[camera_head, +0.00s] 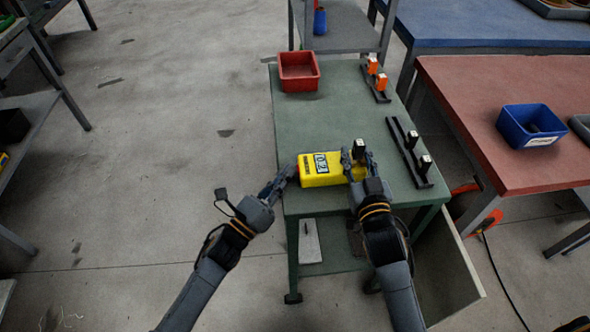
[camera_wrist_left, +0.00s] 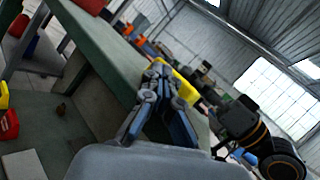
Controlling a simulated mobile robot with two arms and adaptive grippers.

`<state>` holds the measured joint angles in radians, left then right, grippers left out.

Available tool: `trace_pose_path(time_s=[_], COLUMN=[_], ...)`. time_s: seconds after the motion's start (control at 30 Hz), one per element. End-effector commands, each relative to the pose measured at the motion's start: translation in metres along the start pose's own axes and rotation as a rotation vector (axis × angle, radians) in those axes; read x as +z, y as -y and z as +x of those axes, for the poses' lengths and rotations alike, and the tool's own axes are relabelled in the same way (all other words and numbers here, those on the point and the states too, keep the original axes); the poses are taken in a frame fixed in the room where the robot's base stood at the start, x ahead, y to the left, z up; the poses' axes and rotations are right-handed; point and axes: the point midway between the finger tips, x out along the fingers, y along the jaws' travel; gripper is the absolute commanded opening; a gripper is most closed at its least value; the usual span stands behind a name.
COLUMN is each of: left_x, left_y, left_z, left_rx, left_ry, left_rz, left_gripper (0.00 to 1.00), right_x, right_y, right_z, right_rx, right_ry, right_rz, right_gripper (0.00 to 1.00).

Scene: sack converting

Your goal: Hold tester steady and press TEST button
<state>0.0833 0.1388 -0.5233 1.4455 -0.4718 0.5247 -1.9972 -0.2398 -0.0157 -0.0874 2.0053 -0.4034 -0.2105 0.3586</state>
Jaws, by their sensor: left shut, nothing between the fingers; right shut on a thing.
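The yellow tester (camera_head: 318,178) lies on the green table's front part, its dark-framed display facing up. My left gripper (camera_head: 291,171) is shut and empty, its tips at the tester's left end; I cannot tell whether they touch it. The TEST button cannot be made out. My right gripper (camera_head: 358,160) is shut on the tester's right end, with yellow showing between its fingers. A black block with a pale top (camera_head: 360,146) stands at that end between the fingertips. In the left wrist view, my left fingers (camera_wrist_left: 160,68) are together before the tester (camera_wrist_left: 185,87).
The green table (camera_head: 320,115) carries a red bin (camera_head: 299,72) at the far left. A black rack with pale-topped blocks (camera_head: 408,151) and one with orange blocks (camera_head: 374,82) line its right side. A red-topped table (camera_head: 500,90) with a blue bin (camera_head: 531,125) stands at right.

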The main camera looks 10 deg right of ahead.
Motion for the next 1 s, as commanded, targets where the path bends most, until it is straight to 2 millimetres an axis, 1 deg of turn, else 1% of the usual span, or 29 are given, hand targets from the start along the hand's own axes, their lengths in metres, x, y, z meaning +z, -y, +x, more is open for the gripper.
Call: trace_pose_path(time_s=[0.07, 0.33, 0.77, 1.0], left_x=[-0.002, 0.005, 0.008, 0.018], left_y=[0.000, -0.007, -0.010, -0.020], left_z=[-0.002, -0.012, -0.015, -0.029], left_rx=[-0.002, 0.000, 0.000, 0.002], left_ry=[-0.004, -0.003, -0.002, -0.003], left_rz=[-0.001, -0.001, 0.000, 0.001], left_gripper=[0.00, 0.00, 0.00, 0.00], right_x=[-0.001, -0.001, -0.001, -0.001], right_y=[0.002, 0.001, 0.001, 0.000], right_z=[0.000, 0.000, 0.000, 0.000], right_rx=[-0.003, -0.002, -0.001, -0.001], right_ry=[-0.002, -0.002, -0.002, -0.001], right_rz=[0.002, 0.002, 0.001, 0.001], right_gripper=[0.00, 0.00, 0.00, 0.00])
